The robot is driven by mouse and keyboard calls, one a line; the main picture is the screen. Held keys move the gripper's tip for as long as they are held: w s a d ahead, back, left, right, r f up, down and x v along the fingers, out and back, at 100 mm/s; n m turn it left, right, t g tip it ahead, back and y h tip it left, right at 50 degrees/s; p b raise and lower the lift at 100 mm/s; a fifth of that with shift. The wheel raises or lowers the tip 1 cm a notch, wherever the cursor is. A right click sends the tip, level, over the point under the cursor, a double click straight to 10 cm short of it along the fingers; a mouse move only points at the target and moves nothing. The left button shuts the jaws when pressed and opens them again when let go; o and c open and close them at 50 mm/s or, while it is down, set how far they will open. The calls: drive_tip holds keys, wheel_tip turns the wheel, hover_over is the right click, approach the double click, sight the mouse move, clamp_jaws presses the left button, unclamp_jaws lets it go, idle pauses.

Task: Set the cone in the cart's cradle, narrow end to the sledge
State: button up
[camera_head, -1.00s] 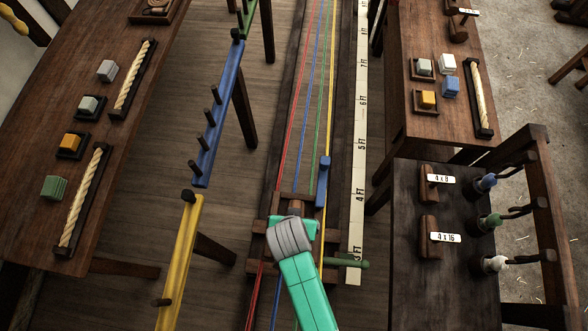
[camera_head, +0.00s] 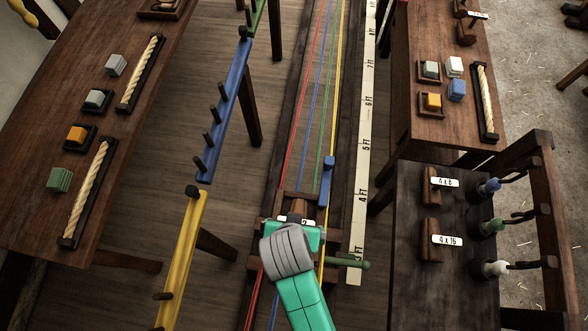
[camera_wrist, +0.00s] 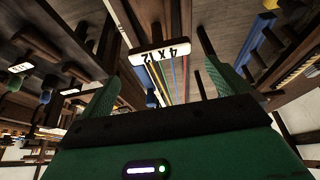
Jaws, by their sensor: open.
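My gripper (camera_head: 296,228) is over the wooden cart (camera_head: 333,240) on the track, at the bottom middle of the head view. In the wrist view, its two green fingers (camera_wrist: 157,66) are apart. A brown wooden piece with a white "4 X 12" label (camera_wrist: 152,52), apparently the cone, shows beyond and between the fingertips. Part of a white label also shows at the gripper in the head view. The fingers do not grip the piece. My wrist hides most of the cradle, so its seating and narrow end cannot be made out. I cannot identify the sledge.
Red, blue, green and yellow yarns (camera_head: 318,100) run along the track beside a foot scale (camera_head: 364,150). A blue upright (camera_head: 325,182) and a green handle (camera_head: 350,263) stick out at the cart. Wooden pieces labelled 4 x 8 (camera_head: 431,190) and 4 x 16 lie on the dark right table.

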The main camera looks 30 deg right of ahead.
drive_tip(key=shift+s+a+r, duration=0.2)
drive_tip(key=shift+r, duration=0.45)
drive_tip(key=w+a+r+n+t, duration=0.1)
drive_tip(key=w+r+t, duration=0.35)
drive_tip(key=r, duration=0.55)
drive_tip(key=w+a+r+n+t, duration=0.1)
drive_tip(key=w+r+n+t, duration=0.15)
drive_tip(key=w+r, duration=0.5)
drive_tip(key=w+a+r+t, duration=0.2)
drive_tip(key=w+r+t, duration=0.2)
drive_tip(key=r, duration=0.8)
drive_tip(key=s+a+r+n+t+y, duration=0.1)
drive_tip(key=s+r+t, duration=0.1)
drive_tip(key=r, duration=0.8)
drive_tip(key=s+a+r+n+t+y, duration=0.1)
drive_tip(key=s+a+r+n+t, duration=0.1)
drive_tip(key=r+t, duration=0.3)
drive_tip(key=s+a+r+n+t, duration=0.1)
drive_tip(key=s+r+t, duration=0.2)
drive_tip(key=r, duration=1.1)
drive_tip(key=shift+s+a+r+y, duration=0.3)
drive_tip(key=shift+s+a+y, duration=0.05)
drive_tip(key=shift+s+y, duration=0.05)
